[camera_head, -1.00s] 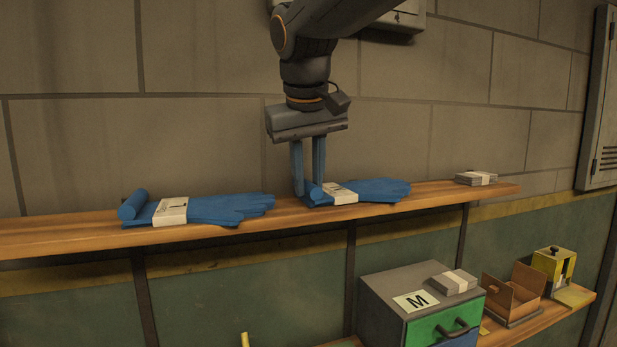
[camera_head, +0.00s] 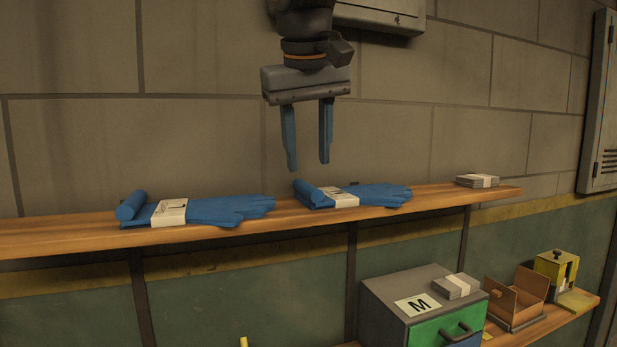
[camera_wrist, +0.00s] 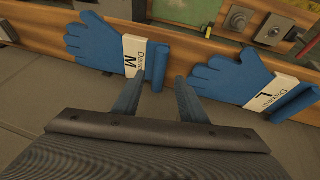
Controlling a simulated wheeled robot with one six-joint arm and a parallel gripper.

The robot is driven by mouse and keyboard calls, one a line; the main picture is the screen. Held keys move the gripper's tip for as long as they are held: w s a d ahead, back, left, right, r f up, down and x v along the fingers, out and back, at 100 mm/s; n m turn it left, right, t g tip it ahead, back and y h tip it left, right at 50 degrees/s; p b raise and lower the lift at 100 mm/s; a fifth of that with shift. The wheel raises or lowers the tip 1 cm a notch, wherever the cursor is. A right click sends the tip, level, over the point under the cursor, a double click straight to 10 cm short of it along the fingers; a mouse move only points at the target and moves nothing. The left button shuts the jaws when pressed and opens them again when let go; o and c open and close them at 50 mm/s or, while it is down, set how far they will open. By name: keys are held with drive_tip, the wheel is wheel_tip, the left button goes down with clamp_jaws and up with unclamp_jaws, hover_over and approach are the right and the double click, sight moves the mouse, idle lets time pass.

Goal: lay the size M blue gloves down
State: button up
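The size M blue gloves (camera_head: 377,195) lie on the upper wooden shelf, with a pale paper band and a rolled cuff at their left end. In the wrist view their band (camera_wrist: 134,56) reads M. My gripper (camera_head: 307,165) hangs above the cuff end, open and empty, its two blue fingers apart and clear of the gloves. A second pair of blue gloves (camera_head: 225,211) lies to the left on the same shelf; its band reads L in the wrist view (camera_wrist: 264,96).
A grey stack with a pale band (camera_head: 477,181) sits at the shelf's right end. A block wall is behind the shelf.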

drive_tip(key=v, duration=0.6)
drive_tip(key=shift+b, duration=0.3)
drive_tip(key=shift+s, duration=0.1)
